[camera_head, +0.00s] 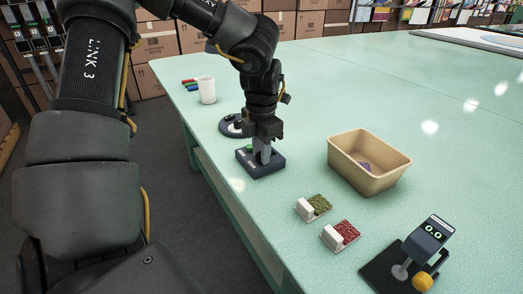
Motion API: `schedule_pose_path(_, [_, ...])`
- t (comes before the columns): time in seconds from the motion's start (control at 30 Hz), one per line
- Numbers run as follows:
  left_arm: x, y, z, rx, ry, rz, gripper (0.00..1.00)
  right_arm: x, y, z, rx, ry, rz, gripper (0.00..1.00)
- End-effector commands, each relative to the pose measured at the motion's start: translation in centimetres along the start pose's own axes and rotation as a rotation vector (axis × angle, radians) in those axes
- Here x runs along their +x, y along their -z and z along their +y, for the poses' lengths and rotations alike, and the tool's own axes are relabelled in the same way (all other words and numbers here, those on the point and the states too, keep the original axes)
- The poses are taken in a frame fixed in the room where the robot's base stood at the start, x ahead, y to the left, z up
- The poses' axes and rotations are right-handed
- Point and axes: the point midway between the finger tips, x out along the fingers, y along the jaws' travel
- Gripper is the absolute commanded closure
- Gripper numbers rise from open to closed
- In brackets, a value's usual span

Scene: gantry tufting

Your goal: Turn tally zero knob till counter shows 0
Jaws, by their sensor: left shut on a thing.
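My left gripper (262,158) points straight down at a small dark box (268,170) near the table's left edge. Its fingers are closed on a small part on top of the box, likely the knob, which they hide. A bit of green shows on the box top beside the fingers, and small pale marks show on it. I cannot read any counter number there. At the front right, a device with a tilted dark screen (432,234) shows two green round marks, with a yellow round part (422,281) below. My right gripper is out of view.
A tan bin (368,182) with a purple piece stands right of the box. Green (319,204) and red (346,231) tufted samples lie in front of it.

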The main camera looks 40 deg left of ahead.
Motion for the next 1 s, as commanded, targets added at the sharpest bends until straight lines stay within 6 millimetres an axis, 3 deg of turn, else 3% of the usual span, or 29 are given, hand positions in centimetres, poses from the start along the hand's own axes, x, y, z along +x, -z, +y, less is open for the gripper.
schedule_pose_path(0.33, [-0.1,-0.08,0.05,0.135,-0.002,-0.003,0.98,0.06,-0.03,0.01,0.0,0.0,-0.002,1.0])
schedule_pose_path(0.87, [-0.12,-0.1,0.05,0.159,-0.002,-0.004,0.98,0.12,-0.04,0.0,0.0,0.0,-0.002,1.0])
schedule_pose_path(0.9, [-0.11,-0.1,0.05,0.159,-0.002,-0.004,0.74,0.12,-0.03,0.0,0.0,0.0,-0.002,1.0])
schedule_pose_path(1.0, [-0.1,-0.09,0.04,0.159,-0.002,-0.003,0.61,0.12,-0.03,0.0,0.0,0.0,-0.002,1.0])
